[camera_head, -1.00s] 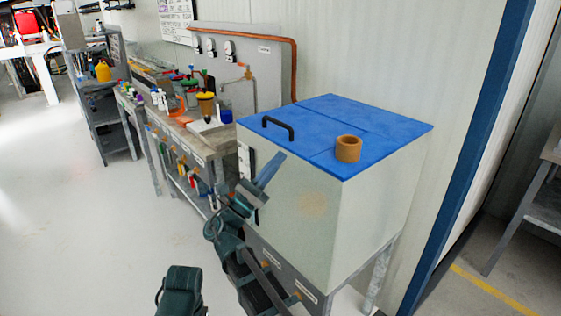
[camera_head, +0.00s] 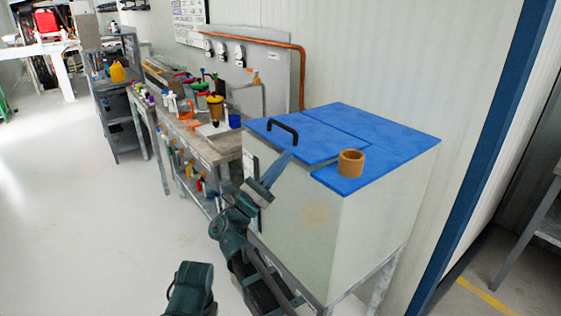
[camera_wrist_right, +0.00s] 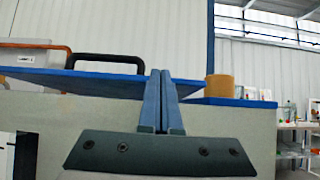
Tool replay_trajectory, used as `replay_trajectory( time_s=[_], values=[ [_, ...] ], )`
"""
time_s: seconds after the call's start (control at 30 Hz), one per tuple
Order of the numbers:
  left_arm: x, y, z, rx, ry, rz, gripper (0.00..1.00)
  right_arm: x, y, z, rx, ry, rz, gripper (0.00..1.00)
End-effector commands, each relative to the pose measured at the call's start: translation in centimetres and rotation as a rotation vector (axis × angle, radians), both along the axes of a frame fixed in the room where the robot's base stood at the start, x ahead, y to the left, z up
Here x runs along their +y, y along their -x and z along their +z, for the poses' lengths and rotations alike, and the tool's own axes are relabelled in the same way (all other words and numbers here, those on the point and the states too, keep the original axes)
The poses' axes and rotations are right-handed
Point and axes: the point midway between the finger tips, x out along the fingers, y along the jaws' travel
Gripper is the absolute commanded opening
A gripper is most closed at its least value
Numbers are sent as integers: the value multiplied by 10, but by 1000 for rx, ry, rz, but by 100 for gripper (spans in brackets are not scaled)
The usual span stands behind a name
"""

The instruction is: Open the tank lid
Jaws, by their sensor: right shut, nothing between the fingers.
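The tank (camera_head: 300,215) is a pale box with a blue top, at the right of the head view. Its blue lid panel (camera_head: 318,136) carries a black handle (camera_head: 282,126). The lid's front edge stands a little above the blue front strip (camera_head: 350,180). In the right wrist view the lid (camera_wrist_right: 100,84) is tilted, with a gap under part of its edge. My right gripper (camera_head: 288,157) is shut and empty, its fingertips at the lid's front edge. In the wrist view its fingers (camera_wrist_right: 160,74) overlap that edge; exact contact is hidden. My left gripper is not in view.
A brown ring (camera_head: 351,162) stands on the blue front strip, right of the fingers. A cluttered workbench (camera_head: 225,148) adjoins the tank's left side. The wall is close behind. The floor (camera_head: 90,220) at left is clear.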

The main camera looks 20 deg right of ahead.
Motion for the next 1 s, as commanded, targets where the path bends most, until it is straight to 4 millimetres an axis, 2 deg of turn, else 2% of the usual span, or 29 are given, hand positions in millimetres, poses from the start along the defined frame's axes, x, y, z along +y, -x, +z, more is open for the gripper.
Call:
replay_trajectory(
  time_s=[0.03,0.47,0.63,0.77,0.87,1.0],
  values=[
    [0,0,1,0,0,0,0,-11,-5,-4,11,-28,-8,0],
    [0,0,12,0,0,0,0,-11,-6,3,18,-48,-8,0],
    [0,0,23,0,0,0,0,-12,-6,10,25,-66,-7,0],
    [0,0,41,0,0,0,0,-12,-6,22,36,-96,-6,0],
    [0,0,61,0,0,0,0,-12,-6,36,49,-131,-6,0],
    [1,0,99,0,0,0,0,-15,-7,59,74,-200,-6,0]
  ],
)
